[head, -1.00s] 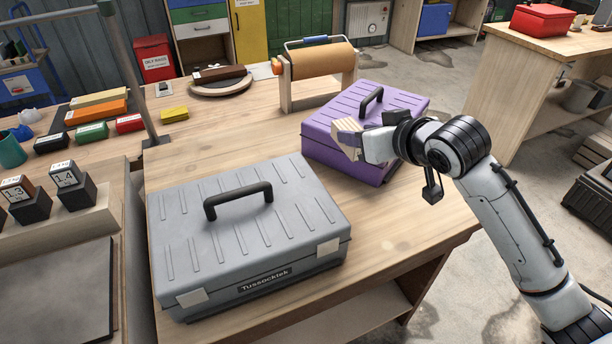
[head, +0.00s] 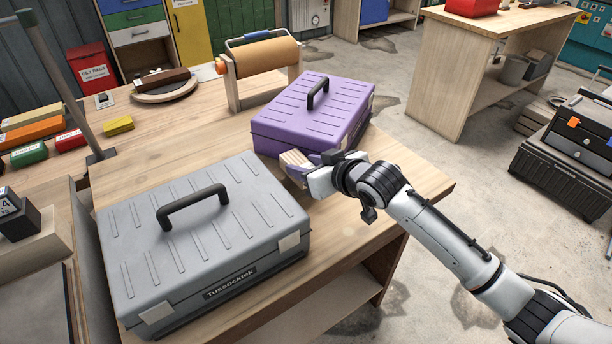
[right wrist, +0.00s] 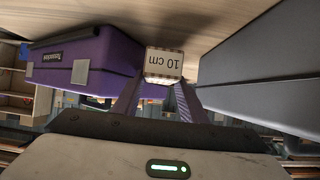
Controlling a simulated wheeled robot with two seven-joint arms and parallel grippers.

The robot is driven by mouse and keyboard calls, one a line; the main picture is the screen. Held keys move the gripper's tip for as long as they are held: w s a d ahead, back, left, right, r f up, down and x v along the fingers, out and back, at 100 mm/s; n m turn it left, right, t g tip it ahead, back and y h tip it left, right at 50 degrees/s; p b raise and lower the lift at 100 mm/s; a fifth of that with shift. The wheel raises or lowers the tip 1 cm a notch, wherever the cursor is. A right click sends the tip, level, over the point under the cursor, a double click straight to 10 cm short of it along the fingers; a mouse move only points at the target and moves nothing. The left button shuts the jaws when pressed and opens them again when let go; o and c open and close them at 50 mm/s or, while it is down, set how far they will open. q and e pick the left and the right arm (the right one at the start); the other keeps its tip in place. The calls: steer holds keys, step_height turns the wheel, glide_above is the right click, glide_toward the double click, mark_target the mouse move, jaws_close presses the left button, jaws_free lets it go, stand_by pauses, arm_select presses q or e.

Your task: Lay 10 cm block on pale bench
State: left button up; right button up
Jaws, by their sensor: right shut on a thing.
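My right gripper (head: 308,170) is shut on a small pale striped block (head: 295,160). In the right wrist view the block (right wrist: 163,65) carries an upside-down "10 cm" label and sits between the two fingertips. The gripper holds it beside the near side of the purple case, over the near wooden bench (head: 345,228). Whether the block touches the bench top is unclear. A second pale wooden bench (head: 448,70) stands at the back right; the frames do not settle which bench is the pale one. My left gripper is out of view.
A grey case (head: 205,235) and a purple case (head: 315,115) stand on the near bench, with the gripper at the gap between them. A paper roll holder (head: 262,72) stands behind. Bench top is bare at the right corner. A red box (head: 472,8) sits on the back bench.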

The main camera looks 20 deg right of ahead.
steer(key=shift+f, duration=1.55)
steer(key=shift+f, duration=0.15)
steer(key=o, duration=1.1)
